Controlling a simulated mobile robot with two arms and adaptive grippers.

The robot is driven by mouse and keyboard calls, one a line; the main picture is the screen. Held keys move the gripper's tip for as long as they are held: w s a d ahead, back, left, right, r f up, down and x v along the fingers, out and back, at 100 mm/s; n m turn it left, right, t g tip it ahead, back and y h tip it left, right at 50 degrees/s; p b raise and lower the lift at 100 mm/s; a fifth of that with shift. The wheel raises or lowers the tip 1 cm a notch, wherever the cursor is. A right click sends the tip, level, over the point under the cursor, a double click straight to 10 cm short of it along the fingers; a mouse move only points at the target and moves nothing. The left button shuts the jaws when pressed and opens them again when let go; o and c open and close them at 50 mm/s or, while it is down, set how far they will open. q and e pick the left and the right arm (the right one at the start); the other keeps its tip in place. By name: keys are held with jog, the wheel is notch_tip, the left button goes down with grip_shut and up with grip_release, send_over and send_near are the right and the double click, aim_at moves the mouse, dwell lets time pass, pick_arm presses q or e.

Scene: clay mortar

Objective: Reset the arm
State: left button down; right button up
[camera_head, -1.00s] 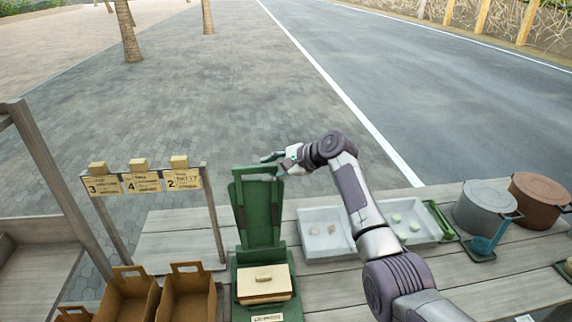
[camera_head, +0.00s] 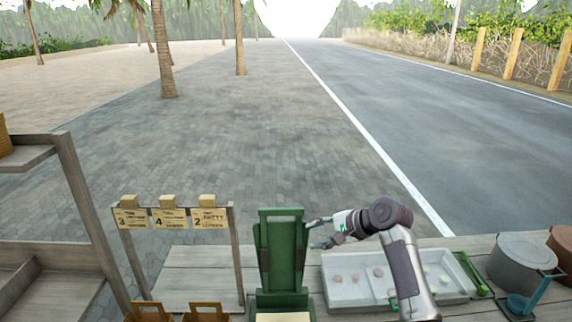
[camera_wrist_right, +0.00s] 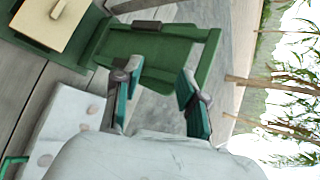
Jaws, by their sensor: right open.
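My right gripper (camera_head: 318,234) is open and empty, just right of the upright green lid (camera_head: 281,252) in the head view. In the right wrist view its two teal fingers (camera_wrist_right: 158,98) are spread apart, with the green lid (camera_wrist_right: 150,58) beyond them. I cannot tell whether they touch it. Below the lid is the green box base (camera_head: 272,300), with a cream block with a handle (camera_wrist_right: 55,20) on it. My left gripper is not in view.
A white tray (camera_head: 340,293) with several small round pieces lies under my right arm. A grey pot (camera_head: 522,265) and a teal ladle (camera_head: 520,303) stand at the right. A sign rack (camera_head: 237,255) and brown baskets (camera_head: 205,312) are at the left.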

jog(key=s+d+f+n+g+h, duration=0.3)
jog(key=s+f+n, duration=0.4)
jog(key=s+f, duration=1.1)
jog(key=s+d+n+h, duration=0.3)
jog(key=s+n, duration=0.1)
jog(key=s, duration=0.9)
jog(key=s+d+n+h, duration=0.2)
jog(key=s+n, duration=0.2)
jog(key=s, duration=0.9)
notch_tip(320, 180, down, 31)
jog(key=s+g+b, duration=0.1)
jog(key=b, duration=0.2)
jog(key=s+d+f+g+b, duration=0.1)
jog(key=s+d+f+b, duration=0.1)
jog(key=s+f, duration=1.4)
jog(key=shift+d+f+g, duration=0.15)
jog(key=shift+d+g, duration=0.15)
jog(key=shift+d, duration=0.15)
jog(key=shift+s, duration=0.1)
